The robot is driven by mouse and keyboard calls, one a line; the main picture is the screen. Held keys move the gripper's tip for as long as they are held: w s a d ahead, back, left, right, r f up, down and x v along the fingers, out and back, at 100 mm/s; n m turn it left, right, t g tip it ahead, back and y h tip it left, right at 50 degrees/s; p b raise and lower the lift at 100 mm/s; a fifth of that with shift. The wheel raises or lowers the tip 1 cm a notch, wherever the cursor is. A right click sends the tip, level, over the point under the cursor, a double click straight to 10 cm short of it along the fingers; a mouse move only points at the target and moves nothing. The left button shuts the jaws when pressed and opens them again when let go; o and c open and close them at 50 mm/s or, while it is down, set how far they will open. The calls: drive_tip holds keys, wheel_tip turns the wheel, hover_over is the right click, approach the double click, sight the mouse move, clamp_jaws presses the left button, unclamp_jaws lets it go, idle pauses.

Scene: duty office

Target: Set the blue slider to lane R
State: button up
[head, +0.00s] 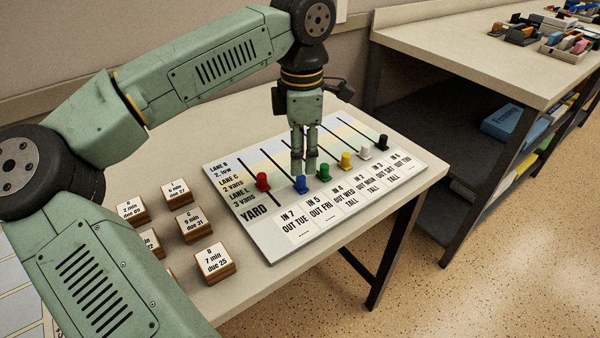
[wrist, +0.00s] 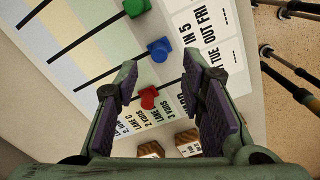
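The blue slider (head: 302,184) stands at the near, yard end of its slot on the white lane board (head: 262,247). Lane R is the far row, labelled at the board's upper left. My gripper (head: 304,166) points down over the board, just behind the blue slider in the head view. In the wrist view my gripper (wrist: 160,75) is open, with nothing held. There the blue slider (wrist: 160,49) appears just beyond the fingertips, and the red slider (wrist: 149,97) appears lower, between the fingers. How high the fingertips are above the board is unclear.
In the head view the red slider (head: 262,181) is left of the blue one. Green (head: 324,172), yellow (head: 346,160), white (head: 365,152) and black (head: 382,142) sliders stand to the right. Wooden label blocks (head: 214,262) lie left of the board. A second desk (head: 480,55) is behind right.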

sight(301, 177)
wheel_tip(301, 177, down, 6)
drive_tip(key=shift+r+p, duration=0.1)
drive_tip(key=shift+p, duration=0.2)
drive_tip(key=shift+c, duration=0.2)
clamp_jaws()
idle(0.6)
